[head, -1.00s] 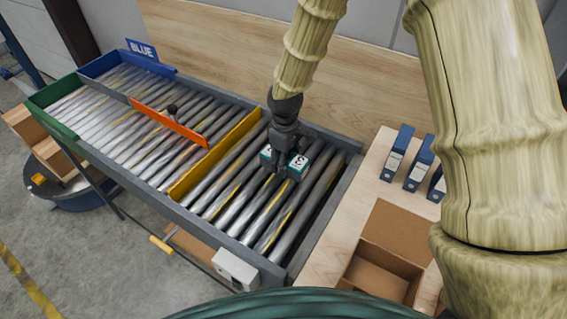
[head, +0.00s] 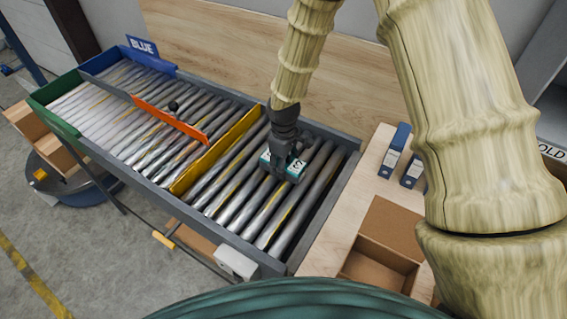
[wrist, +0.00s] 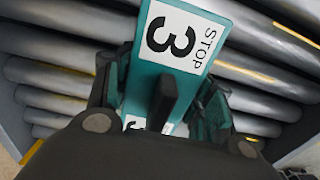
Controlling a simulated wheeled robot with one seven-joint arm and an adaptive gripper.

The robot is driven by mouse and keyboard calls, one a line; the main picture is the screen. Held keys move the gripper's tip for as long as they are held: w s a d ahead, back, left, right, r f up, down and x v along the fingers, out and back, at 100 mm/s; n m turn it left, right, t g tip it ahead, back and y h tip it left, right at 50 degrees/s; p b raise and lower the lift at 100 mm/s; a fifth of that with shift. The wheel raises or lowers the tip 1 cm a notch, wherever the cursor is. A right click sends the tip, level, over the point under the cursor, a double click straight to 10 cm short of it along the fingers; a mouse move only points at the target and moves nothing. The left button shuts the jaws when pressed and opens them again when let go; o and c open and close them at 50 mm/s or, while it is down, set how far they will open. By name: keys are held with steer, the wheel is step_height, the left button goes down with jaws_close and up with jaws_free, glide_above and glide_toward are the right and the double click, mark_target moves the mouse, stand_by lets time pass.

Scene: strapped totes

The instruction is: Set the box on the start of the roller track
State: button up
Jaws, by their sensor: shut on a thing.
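The box is teal with white labels reading "STOP 3". In the wrist view the box (wrist: 195,15) sits between the fingers of my gripper (wrist: 165,95), which is shut on it. In the head view my gripper (head: 283,160) holds the box (head: 296,168) over the near-right section of the roller track (head: 240,208), to the right of the yellow divider. Rollers show behind the box in the wrist view. I cannot tell whether the box touches them. The gripper partly hides the box.
A yellow divider (head: 218,152) and an orange divider (head: 170,120) cross the track. A blue end wall (head: 125,62) and a green side wall (head: 55,90) stand at the far left. A wooden table (head: 340,222) on the right holds blue binders (head: 394,150) and an open cardboard box (head: 378,270).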

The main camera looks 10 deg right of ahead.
steer(key=o, duration=1.2)
steer(key=shift+o, duration=0.2)
steer(key=shift+r, duration=0.2)
steer(key=shift+r+b, duration=1.9)
steer(key=shift+r, duration=4.05)
